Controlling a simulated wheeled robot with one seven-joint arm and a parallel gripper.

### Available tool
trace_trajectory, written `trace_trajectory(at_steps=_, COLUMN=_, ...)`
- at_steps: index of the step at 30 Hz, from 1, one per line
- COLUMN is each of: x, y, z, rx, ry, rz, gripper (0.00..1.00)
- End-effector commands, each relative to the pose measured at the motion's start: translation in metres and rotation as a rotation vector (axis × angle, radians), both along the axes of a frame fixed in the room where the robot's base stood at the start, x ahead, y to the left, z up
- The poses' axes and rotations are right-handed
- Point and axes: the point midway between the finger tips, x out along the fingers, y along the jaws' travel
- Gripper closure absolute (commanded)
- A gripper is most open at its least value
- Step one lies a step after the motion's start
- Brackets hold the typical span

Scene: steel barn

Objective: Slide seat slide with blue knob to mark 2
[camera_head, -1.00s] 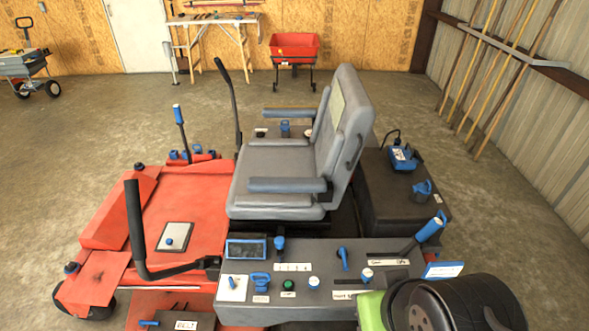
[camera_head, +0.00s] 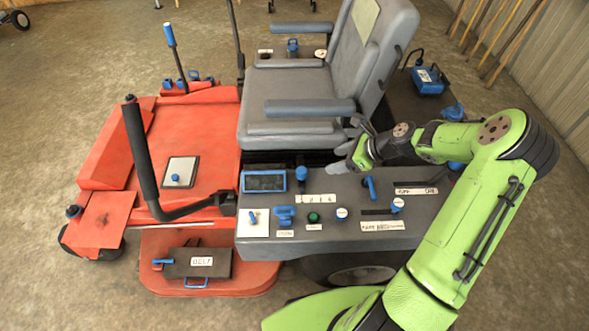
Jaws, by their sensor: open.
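The blue knob (camera_head: 301,174) of what looks like the seat slide stands upright on the grey right-hand console (camera_head: 330,240), just in front of the seat base. A white strip with small marks (camera_head: 316,199) lies below it. The knob is near the strip's left end; the digits are too small to read surely. My gripper (camera_head: 350,146) is open and empty, to the right of the knob and a little above it, close under the seat's near armrest. Its grey fingers point left, apart from the knob. The slot is hard to make out.
The seat (camera_head: 290,100) and its near armrest (camera_head: 310,108) stand behind the knob. A display (camera_head: 263,181) is left of it. Blue levers (camera_head: 369,187) and smaller knobs stand on the console. A black steering lever (camera_head: 140,150) rises on the left.

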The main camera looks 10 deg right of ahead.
Motion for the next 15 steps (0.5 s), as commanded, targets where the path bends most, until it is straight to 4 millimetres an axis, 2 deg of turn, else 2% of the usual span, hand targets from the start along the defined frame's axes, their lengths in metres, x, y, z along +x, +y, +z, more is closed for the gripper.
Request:
trace_trajectory(at_steps=5, x=0.012, y=0.019, z=-0.024, rx=0.001, ry=0.003, rz=0.006, gripper=0.35)
trace_trajectory(at_steps=15, x=0.048, y=0.068, z=-0.086, rx=-0.002, ry=0.003, rz=0.008, gripper=0.35)
